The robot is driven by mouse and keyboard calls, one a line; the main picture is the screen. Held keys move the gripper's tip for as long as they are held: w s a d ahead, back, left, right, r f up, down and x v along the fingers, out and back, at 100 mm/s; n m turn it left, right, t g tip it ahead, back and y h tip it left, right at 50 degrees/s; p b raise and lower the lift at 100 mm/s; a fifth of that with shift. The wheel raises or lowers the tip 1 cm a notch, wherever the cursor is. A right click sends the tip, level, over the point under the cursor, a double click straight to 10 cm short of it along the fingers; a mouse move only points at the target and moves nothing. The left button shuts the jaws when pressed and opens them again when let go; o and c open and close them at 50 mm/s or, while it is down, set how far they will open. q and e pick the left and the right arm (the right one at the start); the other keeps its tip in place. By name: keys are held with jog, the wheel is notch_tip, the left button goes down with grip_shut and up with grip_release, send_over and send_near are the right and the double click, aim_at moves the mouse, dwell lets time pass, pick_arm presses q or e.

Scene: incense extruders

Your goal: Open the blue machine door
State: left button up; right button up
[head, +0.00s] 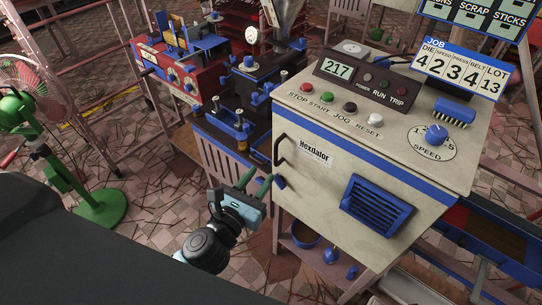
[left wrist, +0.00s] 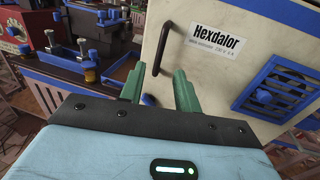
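The machine door is the cream front panel (head: 325,185) labelled Hexdalor, with a blue stripe along its top and a blue louvred vent (head: 376,205); it looks closed. Its dark bar handle (head: 278,150) is upright near the left edge. In the left wrist view the handle (left wrist: 161,48) shows just beyond the fingertips, between and above them. My left gripper (head: 256,182) is in front of and below the handle, its green fingers apart with nothing between them. The fingers also show in the left wrist view (left wrist: 158,82). My right gripper is in neither view.
The control top (head: 380,115) carries buttons, a display and a speed knob. A dark-topped blue unit (head: 235,130) stands left of the door. A green-based fan (head: 100,207) is at far left. A bowl (head: 305,235) sits below the cabinet. Tiled floor is littered with sticks.

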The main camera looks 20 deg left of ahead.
aim_at(275, 155)
pick_arm(q)
jog(key=w, duration=0.5)
jog(key=w+d, duration=0.1)
jog(key=w, duration=0.1)
jog(key=shift+w, duration=0.3)
grip_shut()
